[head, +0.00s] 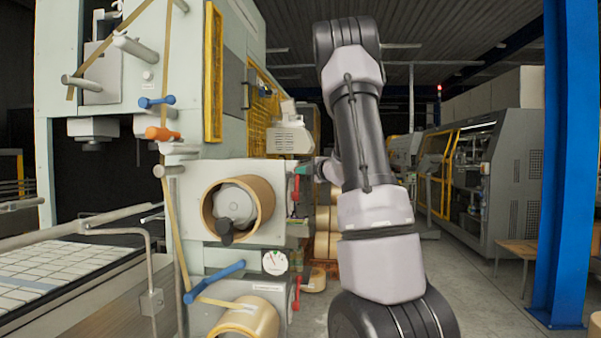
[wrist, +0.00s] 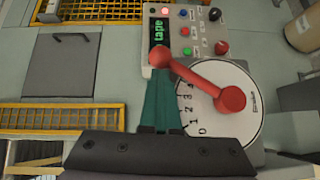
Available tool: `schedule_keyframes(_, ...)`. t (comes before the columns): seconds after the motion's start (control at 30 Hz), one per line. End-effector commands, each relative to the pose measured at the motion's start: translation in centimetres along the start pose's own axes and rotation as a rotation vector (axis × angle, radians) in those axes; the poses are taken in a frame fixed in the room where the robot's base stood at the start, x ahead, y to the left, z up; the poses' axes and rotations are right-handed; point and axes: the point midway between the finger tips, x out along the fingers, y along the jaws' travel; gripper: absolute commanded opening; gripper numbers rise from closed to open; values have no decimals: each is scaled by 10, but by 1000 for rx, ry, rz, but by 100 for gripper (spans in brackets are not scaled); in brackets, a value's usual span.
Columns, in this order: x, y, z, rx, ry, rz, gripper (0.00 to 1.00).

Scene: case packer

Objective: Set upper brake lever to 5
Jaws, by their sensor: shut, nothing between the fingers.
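The upper brake lever (head: 296,185) is red and sits on the right side of the machine's upper roll unit. In the wrist view the lever (wrist: 195,76) runs from a round hub on a white dial (wrist: 240,125) up and left to a ball knob (wrist: 160,57). The dial's numbers 0 to 4 show along its left edge. The lever lies just above the 4 and covers the scale there. My gripper (wrist: 163,78) is shut and empty, its teal fingertips just below the knob; I cannot tell whether they touch. In the head view my gripper (head: 320,170) is beside the lever.
A button panel (wrist: 190,30) with a green "tape" display is just beyond the knob. A lower red lever (head: 297,292), a gauge (head: 275,262) and a blue lever (head: 214,281) sit below the upper roll (head: 262,197). A blue post (head: 567,160) stands at the right.

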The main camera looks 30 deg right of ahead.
Motion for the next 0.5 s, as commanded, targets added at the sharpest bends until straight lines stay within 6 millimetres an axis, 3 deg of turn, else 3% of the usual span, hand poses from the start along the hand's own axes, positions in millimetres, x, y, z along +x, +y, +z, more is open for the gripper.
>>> schedule_keyframes(0.5,13,-3,12,-2,0,2,0)
